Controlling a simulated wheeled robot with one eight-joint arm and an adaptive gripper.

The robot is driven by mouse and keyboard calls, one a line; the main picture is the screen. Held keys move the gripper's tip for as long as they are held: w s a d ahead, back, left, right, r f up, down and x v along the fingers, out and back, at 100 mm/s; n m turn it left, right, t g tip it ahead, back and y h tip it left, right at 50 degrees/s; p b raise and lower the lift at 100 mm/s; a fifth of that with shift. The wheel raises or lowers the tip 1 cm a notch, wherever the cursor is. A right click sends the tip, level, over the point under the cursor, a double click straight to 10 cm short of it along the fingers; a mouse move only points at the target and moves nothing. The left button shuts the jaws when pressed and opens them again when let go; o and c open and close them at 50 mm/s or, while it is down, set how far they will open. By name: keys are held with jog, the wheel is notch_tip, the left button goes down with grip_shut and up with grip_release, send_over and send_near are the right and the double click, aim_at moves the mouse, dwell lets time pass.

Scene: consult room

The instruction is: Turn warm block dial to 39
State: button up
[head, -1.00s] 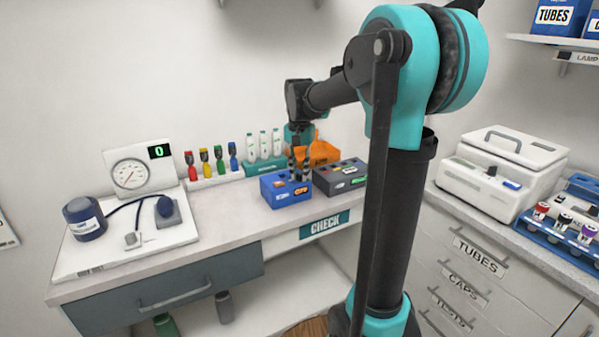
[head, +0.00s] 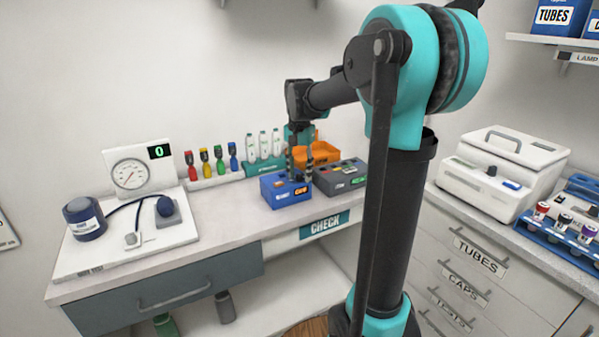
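A blue block (head: 277,196) with pale lettering and a small orange display on its front stands on the counter; I take it to be the warm block. The display's reading is too small to make out. My gripper (head: 300,176) points down over the top of this block, its two dark fingers apart with a gap between them. I cannot pick out the dial; it may be hidden at the fingers. Whether the fingertips touch the block cannot be told.
A dark grey box (head: 340,178) with a green label stands right of the block, an orange tray (head: 322,151) behind. A teal rack (head: 263,167) of white bottles and coloured droppers (head: 218,158) stand behind left. A pressure gauge (head: 130,174) is at left. The counter's front is clear.

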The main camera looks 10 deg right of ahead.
aim_at(300, 175)
notch_tip(300, 175, up, 12)
dwell(0.8)
